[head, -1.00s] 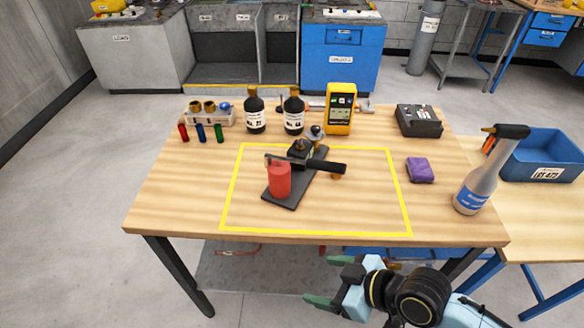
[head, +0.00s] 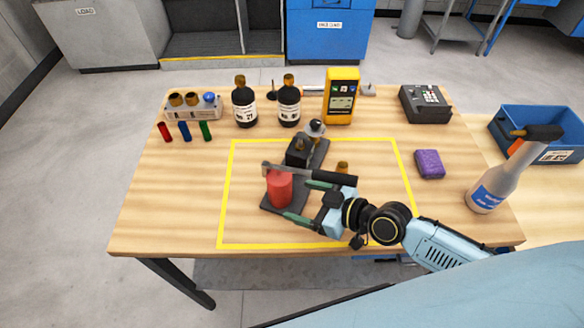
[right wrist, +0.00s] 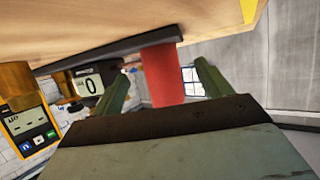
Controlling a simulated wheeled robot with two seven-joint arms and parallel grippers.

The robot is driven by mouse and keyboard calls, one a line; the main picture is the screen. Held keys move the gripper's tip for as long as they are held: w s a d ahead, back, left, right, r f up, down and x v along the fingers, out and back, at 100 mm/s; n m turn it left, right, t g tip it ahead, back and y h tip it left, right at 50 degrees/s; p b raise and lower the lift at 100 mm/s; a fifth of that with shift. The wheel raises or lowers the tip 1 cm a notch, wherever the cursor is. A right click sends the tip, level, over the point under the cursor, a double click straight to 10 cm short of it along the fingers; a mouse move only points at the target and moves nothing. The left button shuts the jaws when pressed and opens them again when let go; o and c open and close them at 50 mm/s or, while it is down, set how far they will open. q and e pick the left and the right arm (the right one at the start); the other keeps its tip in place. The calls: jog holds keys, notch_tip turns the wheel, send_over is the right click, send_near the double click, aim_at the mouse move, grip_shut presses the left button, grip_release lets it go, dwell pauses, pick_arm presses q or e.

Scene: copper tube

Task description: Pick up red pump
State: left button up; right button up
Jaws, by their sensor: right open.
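The red pump (head: 279,188) is a red cylinder with a black handle (head: 320,174) across its top, on a dark base plate (head: 310,158) inside the yellow outline. My right gripper (head: 297,200) is open just right of the red cylinder, with its green fingers pointing at it. In the right wrist view, the red cylinder (right wrist: 162,72) shows between the two open fingers (right wrist: 164,82), with gaps on both sides. I cannot tell how far it lies between them. My left gripper is not in view.
Two dark bottles (head: 266,103), a yellow meter (head: 341,95) and a rack (head: 194,105) stand along the back. A purple block (head: 429,164) and a spray bottle (head: 497,180) are at the right. The table's left front is clear.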

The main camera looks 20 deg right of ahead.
aim_at(290, 191)
jog(key=shift+w+a, duration=0.95)
jog(key=shift+w, duration=0.15)
jog(key=w+a+p, duration=0.1)
jog(key=w+a, duration=0.1)
jog(key=shift+w+a, duration=0.25)
jog(key=shift+w, duration=0.1)
jog(key=shift+w+a+f, duration=0.15)
jog(key=shift+w+f, duration=0.05)
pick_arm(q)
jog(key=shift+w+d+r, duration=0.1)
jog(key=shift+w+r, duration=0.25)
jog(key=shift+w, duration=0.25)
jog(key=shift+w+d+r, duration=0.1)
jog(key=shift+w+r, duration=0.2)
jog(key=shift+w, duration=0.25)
pick_arm(e)
grip_shut()
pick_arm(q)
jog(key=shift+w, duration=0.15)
pick_arm(e)
jog(key=shift+w+r, duration=0.25)
jog(key=shift+r, duration=0.05)
